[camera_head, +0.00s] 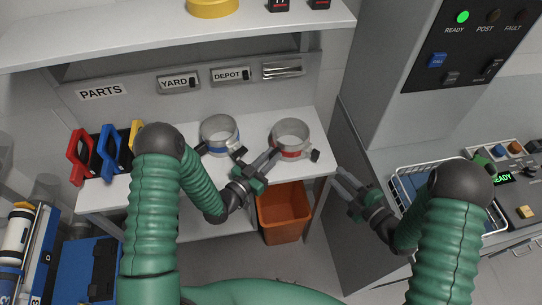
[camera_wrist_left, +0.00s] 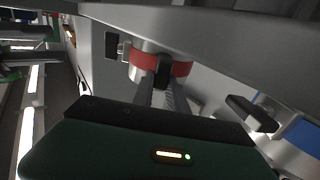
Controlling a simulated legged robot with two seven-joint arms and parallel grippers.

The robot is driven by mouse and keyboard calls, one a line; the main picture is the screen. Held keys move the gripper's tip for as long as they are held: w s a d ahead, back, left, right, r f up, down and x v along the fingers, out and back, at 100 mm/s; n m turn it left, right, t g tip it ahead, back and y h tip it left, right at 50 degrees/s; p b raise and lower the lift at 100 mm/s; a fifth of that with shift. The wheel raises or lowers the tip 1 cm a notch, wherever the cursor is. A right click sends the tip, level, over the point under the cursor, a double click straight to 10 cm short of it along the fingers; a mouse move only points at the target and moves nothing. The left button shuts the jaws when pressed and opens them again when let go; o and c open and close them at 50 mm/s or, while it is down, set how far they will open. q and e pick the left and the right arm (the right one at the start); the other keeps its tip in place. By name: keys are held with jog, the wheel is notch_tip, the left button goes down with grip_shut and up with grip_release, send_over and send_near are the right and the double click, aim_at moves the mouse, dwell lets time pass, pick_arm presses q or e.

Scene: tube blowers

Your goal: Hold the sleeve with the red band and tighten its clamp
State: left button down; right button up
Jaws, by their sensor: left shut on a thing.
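The sleeve with the red band (camera_head: 290,137) is a clear grey ring on the white shelf, right of a similar blue-banded sleeve (camera_head: 220,134). A black clamp piece (camera_head: 314,155) sticks out at its front right; in the left wrist view a black block (camera_wrist_left: 111,45) stands beside the red band (camera_wrist_left: 181,69). My left gripper (camera_head: 272,160) reaches the sleeve's front left. In the left wrist view its fingers (camera_wrist_left: 162,92) are shut on a black tab (camera_wrist_left: 163,68) at the red band. My right gripper (camera_head: 340,182) is empty, its fingers apart, off the shelf's right end.
An orange bin (camera_head: 283,212) sits below the shelf. Red and blue handled items (camera_head: 113,150) stand at the shelf's left. A grey cabinet with a wire basket (camera_head: 400,180) is on the right. An upper shelf (camera_head: 130,35) overhangs the back.

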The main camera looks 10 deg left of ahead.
dwell(0.8)
pick_arm(q)
jog(key=c, duration=1.9)
grip_release()
grip_shut()
